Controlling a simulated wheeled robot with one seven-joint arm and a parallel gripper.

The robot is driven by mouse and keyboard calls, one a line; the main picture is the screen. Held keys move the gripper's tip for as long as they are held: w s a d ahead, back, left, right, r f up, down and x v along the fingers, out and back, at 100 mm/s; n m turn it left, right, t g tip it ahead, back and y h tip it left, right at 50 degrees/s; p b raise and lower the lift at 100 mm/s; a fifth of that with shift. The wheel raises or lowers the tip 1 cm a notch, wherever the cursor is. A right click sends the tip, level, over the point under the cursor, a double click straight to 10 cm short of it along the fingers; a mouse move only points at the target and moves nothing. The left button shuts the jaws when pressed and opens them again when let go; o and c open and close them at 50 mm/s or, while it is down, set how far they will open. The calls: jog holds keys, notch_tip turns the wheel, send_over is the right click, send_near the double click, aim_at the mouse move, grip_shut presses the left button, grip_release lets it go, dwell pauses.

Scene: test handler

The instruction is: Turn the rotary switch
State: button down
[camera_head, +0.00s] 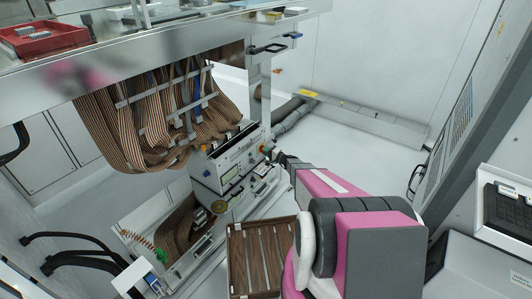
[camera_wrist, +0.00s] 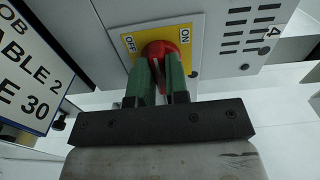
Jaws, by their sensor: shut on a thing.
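The rotary switch (camera_wrist: 165,50) has a red knob on a yellow plate (camera_wrist: 184,33) marked OFF at the left and ON at the right. In the wrist view my gripper (camera_wrist: 166,66) has its two green fingers shut on the red knob, one on each side. In the head view my gripper (camera_head: 275,156) reaches the right end of a white instrument box (camera_head: 230,160); the switch itself is too small and covered to make out there.
Brown ribbon cables (camera_head: 150,120) hang above the instrument box. A slatted brown tray (camera_head: 262,258) lies below my arm. A grey cabinet (camera_head: 465,120) stands at the right. A white sign (camera_wrist: 25,70) is left of the switch. Open floor lies behind the arm.

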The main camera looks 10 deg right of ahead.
jog(key=c, duration=1.1)
grip_release()
jog(key=v, duration=1.1)
jog(key=shift+a, duration=0.1)
jog(key=s+a+r+n+g+h, duration=0.1)
jog(key=s+a+r+n+g, duration=0.2)
jog(key=s+a+r+g, duration=0.4)
jog(key=s+a+r+n+g+h, duration=0.1)
jog(key=s+a+r+n+g, duration=0.25)
jog(key=s, duration=0.45)
jog(key=s+d+r+h, duration=0.1)
jog(key=s+r+h, duration=0.2)
jog(key=s+r, duration=0.1)
jog(key=s+d+r+n+g+h, duration=0.1)
jog(key=s+r+h, duration=0.3)
jog(key=s, duration=0.3)
jog(key=s+d+r+n+g+h, duration=0.1)
jog(key=s+r+h, duration=0.2)
jog(key=s, duration=0.3)
jog(key=shift+r+h, duration=0.4)
jog(key=shift+r, duration=0.25)
